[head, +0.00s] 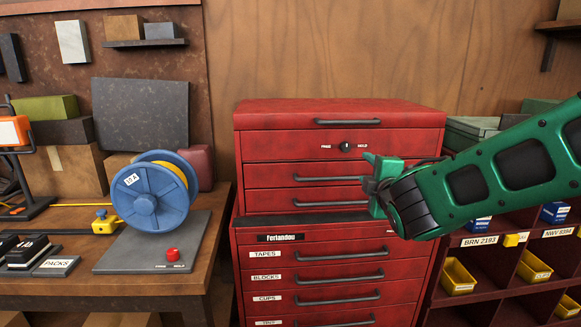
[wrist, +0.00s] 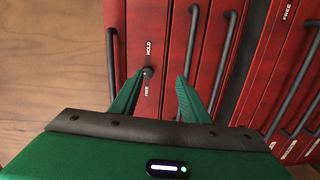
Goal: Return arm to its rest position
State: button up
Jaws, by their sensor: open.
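My green arm (head: 500,180) reaches in from the right in the head view. My gripper (head: 368,182) is in front of the upper drawers of the red tool chest (head: 270,145). In the wrist view my gripper (wrist: 160,95) is open, with nothing between its two green fingers. The chest's black FREE/HOLD knob (head: 346,147) is just above and left of the gripper in the head view. In the wrist view the knob (wrist: 147,72) appears beside the left fingertip; I cannot tell whether they touch. The chest's visible drawers look shut.
A wooden bench (head: 225,215) at left holds a blue cable reel (head: 140,200) and a grey plate with a red button (head: 172,254). At right, a dark red shelf (head: 490,270) with yellow bins (head: 458,277) stands below my arm. The wooden wall (head: 330,50) above the chest is bare.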

jog(key=s+d+f+m+g+h, duration=0.2)
jog(key=s+d+f+m+g, duration=0.4)
jog(key=s+d, duration=0.25)
jog(key=s+d+f+m+g+h, duration=0.1)
jog(key=s+d+f+m+g, duration=0.2)
jog(key=s+d+f+m, duration=0.5)
jog(key=s+a+f+m+g+y, duration=0.1)
jog(key=s+m+g+y, duration=0.3)
jog(key=s, duration=1.8)
jog(key=f+m+g, duration=0.1)
jog(key=m+g, duration=0.3)
jog(key=m, duration=0.1)
jog(key=shift+s+a, duration=0.2)
jog(key=shift+s, duration=0.15)
jog(key=shift+f, duration=0.1)
jog(key=shift+w+f, duration=0.25)
jog(key=shift+w, duration=0.4)
